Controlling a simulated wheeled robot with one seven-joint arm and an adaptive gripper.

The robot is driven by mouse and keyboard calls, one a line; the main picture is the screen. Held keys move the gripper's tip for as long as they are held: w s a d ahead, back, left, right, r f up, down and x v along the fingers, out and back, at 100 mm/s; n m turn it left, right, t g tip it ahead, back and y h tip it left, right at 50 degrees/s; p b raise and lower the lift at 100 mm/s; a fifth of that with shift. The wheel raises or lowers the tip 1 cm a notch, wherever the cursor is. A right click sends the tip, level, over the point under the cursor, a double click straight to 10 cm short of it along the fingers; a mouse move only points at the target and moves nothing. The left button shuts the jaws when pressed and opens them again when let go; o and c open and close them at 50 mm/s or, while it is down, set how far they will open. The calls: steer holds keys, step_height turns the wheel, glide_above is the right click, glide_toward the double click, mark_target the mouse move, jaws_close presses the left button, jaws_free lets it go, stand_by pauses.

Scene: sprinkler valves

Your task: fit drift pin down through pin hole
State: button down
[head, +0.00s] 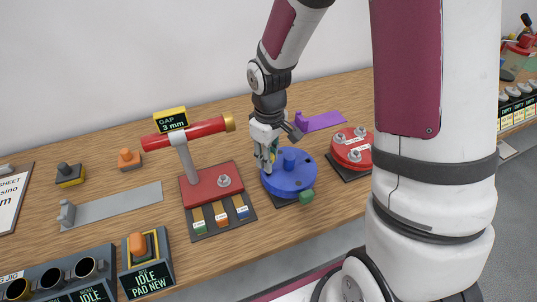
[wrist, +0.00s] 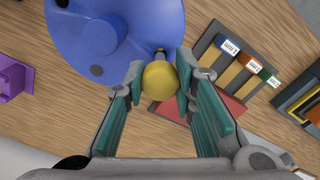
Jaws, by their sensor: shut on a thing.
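The drift pin (wrist: 160,82) has a round yellow head, held between the fingertips of my gripper (wrist: 161,70) in the wrist view. A small part of its shank shows beyond the head, at the rim of the blue round valve body (wrist: 125,60). In the head view my gripper (head: 266,160) points down at the left side of the blue body (head: 290,183), which has a raised central boss.
Left of the blue body stands a red block (head: 212,187) with a red cylinder (head: 190,132) on a post. A red round body (head: 352,148) is at right, and a purple part (head: 322,121) lies behind. A green knob (head: 307,196) is at the blue body's front.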

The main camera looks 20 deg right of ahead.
steer(key=shift+f+b, duration=0.75)
steer(key=shift+f, duration=1.25)
steer(key=c, duration=1.2)
jaws_free()
steer(key=shift+c, duration=0.2)
step_height(320, 180, up, 12)
steer(key=shift+r, duration=0.1)
steer(key=s+r+m+t, duration=0.5)
steer(key=s+r+m, duration=0.1)
steer(key=s+r, duration=0.9)
steer(key=shift+s+r+t, duration=0.3)
steer(key=shift+s+r, duration=0.05)
steer(key=shift+r, duration=0.5)
